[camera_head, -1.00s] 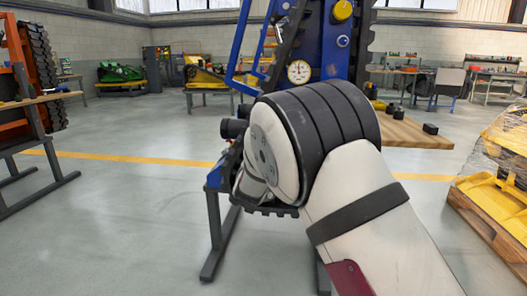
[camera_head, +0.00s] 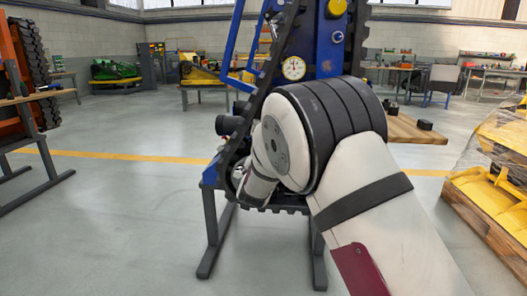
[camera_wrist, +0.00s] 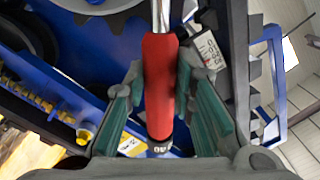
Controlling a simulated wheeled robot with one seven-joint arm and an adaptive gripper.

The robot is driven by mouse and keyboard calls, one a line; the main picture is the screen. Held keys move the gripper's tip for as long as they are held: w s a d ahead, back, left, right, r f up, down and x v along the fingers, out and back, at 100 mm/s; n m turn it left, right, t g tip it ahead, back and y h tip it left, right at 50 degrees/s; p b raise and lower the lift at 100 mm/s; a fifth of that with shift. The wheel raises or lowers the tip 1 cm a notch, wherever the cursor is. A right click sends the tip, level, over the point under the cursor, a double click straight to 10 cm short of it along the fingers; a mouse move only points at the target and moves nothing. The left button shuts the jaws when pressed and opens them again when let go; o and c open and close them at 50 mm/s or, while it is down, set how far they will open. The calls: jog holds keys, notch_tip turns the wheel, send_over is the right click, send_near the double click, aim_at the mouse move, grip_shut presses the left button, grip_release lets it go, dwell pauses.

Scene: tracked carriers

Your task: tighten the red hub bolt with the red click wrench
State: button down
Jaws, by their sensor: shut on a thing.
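The red click wrench (camera_wrist: 159,85) shows in the wrist view, its red handle lying lengthwise between my fingers and its metal shaft running out of the top edge. My gripper (camera_wrist: 163,95) has green-padded fingers and is shut on the handle. The wrench's head is out of view. The blue tracked carrier (camera_head: 329,45) stands before me in the head view, with black tracks and a round white gauge (camera_head: 293,68). My own arm covers its middle and hides my gripper there. I cannot make out the red hub bolt in either view.
A wooden-topped table (camera_head: 408,129) with small black blocks stands right of the carrier. A pallet with a yellow wrapped load (camera_head: 505,150) is at the right edge. An orange tracked machine (camera_head: 15,75) is at the far left. The floor at front left is clear.

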dwell(0.3)
jog(key=shift+d+f+m, duration=0.45)
jog(key=shift+m, duration=0.15)
jog(key=shift+d+f+m, duration=0.4)
jog(key=shift+f+m, duration=0.15)
jog(key=shift+m, duration=0.05)
jog(key=shift+a+r+n+p, duration=0.75)
jog(key=shift+r+n+p, duration=0.3)
jog(key=shift+p, duration=0.2)
jog(key=shift+w+a+r+n+p, duration=0.1)
jog(key=shift+a+r+n+p, duration=0.55)
jog(key=shift+a+n+p, duration=0.4)
jog(key=shift+a+r+n+p, duration=0.6)
jog(key=shift+r+n+p, duration=0.1)
jog(key=shift+p, duration=0.55)
jog(key=shift+w+a+r+n+p, duration=0.1)
jog(key=shift+a+r+n+p, duration=0.15)
jog(key=shift+a+n+p, duration=0.8)
jog(key=shift+s+a+r+n+p, duration=0.1)
jog(key=shift+a+r+n+p, duration=0.1)
jog(key=shift+a+n+p, duration=0.85)
jog(key=shift+w+a+r+n+p, duration=0.1)
jog(key=shift+a+r+n+p, duration=0.15)
jog(key=shift+a+n+p, duration=0.8)
